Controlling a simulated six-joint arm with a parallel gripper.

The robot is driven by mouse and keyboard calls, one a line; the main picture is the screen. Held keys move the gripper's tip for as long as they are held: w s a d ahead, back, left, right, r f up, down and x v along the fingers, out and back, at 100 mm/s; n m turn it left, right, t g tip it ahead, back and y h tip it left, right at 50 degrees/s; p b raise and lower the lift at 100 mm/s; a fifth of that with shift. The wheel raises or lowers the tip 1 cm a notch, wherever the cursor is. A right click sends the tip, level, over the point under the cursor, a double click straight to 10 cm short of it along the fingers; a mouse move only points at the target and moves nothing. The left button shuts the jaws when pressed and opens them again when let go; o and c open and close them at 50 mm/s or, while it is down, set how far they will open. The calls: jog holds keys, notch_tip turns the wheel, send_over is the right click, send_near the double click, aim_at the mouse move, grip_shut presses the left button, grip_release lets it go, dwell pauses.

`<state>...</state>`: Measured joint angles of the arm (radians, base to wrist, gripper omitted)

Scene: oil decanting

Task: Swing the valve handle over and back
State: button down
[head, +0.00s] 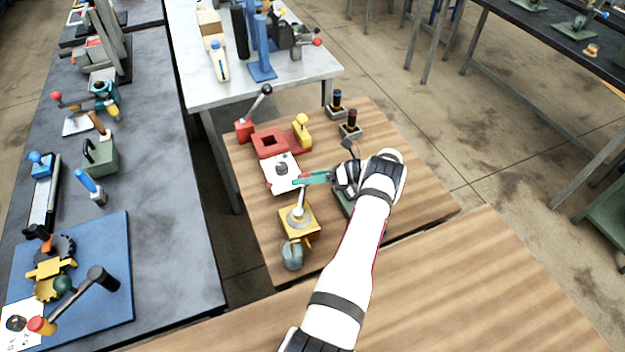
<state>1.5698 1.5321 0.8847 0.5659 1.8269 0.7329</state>
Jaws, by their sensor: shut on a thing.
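My gripper (341,177) is over the wooden table, at the end of my white arm, which comes in from the bottom. Its black jaws are shut at the right end of a teal bar with a reddish tip, which looks like the valve handle (314,178). The bar points left from the jaws, nearly level. A dark green base (345,202) shows partly below my gripper. My gripper and wrist hide the rest of this base and the exact place of the grip.
Left of my gripper, a white card (281,185) lies on the wooden table (410,205). A yellow block with a lever (298,220) stands in front, with red (270,144) and yellow (302,131) fixtures behind. Two dark knobs stand at the back. The table's right side is clear.

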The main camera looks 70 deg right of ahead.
jog(key=shift+w, duration=0.3)
jog(key=shift+w+a+n+g+y, duration=0.3)
jog(key=shift+w+n+y, duration=0.25)
jog(key=shift+n+y, duration=0.2)
jog(key=shift+c, duration=1.8)
grip_release()
